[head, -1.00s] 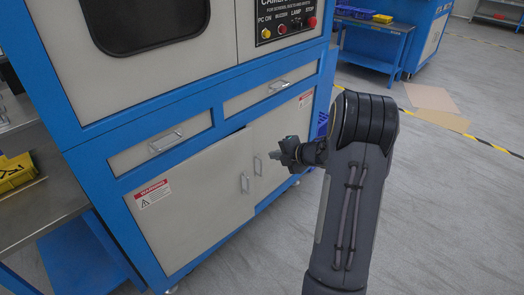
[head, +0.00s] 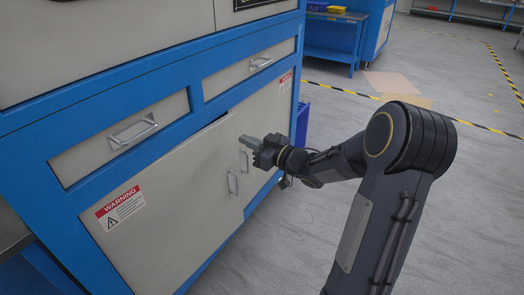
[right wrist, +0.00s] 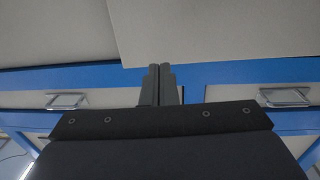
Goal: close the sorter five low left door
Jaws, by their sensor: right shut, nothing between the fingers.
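The sorter's low left door (head: 165,205) is a pale grey panel with a red-and-white warning label and a vertical handle (head: 232,181) near its right edge. It stands slightly ajar, with a dark gap along its top right edge. In the right wrist view, the door panel (right wrist: 215,30) overlaps the blue frame. My right gripper (head: 247,142) is shut and empty, in front of the doors near the upper meeting corner. Its closed fingers also show in the right wrist view (right wrist: 160,72). I cannot tell whether they touch the door. My left gripper is not in view.
The low right door (head: 262,115) sits beside it with its own handle. Two drawers with handles, a left one (head: 125,137) and a right one (head: 250,70), are above the doors. The grey floor (head: 470,200) to the right is open, with yellow-black tape.

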